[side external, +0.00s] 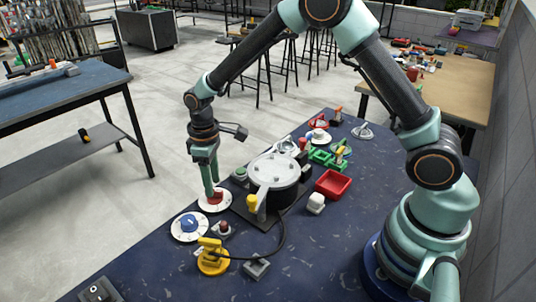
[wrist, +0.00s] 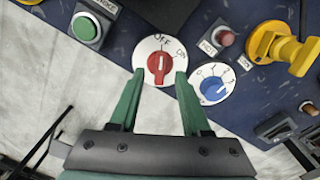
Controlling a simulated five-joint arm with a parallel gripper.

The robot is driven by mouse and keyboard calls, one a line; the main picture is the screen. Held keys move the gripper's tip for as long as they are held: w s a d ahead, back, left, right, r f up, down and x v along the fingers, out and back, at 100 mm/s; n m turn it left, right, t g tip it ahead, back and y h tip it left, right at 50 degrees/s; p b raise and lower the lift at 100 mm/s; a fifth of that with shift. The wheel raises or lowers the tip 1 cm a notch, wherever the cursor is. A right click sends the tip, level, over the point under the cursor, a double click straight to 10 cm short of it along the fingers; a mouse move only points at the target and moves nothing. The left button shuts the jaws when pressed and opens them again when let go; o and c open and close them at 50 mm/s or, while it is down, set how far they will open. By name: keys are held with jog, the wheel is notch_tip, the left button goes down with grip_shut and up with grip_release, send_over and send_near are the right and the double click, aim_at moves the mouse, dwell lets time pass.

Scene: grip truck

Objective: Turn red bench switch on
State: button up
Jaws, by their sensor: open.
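The red bench switch (wrist: 159,69) is a round knob on a white dial marked OFF and ON. Its pale pointer line faces roughly towards OFF, with ON further right. In the side external view the white dial (side external: 207,207) lies on the dark blue bench, with the red knob (side external: 217,195) partly hidden by my gripper. My gripper (side external: 212,192) points down at the knob. In the wrist view the two green fingers of my gripper (wrist: 160,74) are apart, one on each side of the knob. I cannot tell whether they touch it.
A blue knob (side external: 189,222) on a white dial is close by. A yellow valve handle (side external: 212,255), a green button (wrist: 85,27) and a small red button (wrist: 224,36) are also near. A large round grey-and-white device (side external: 274,172) stands right of my gripper.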

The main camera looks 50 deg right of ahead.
jog(key=shift+f, duration=1.1)
grip_shut()
jog(key=shift+m, duration=0.3)
jog(key=m, duration=1.1)
jog(key=shift+r, duration=0.1)
jog(key=shift+m, duration=0.3)
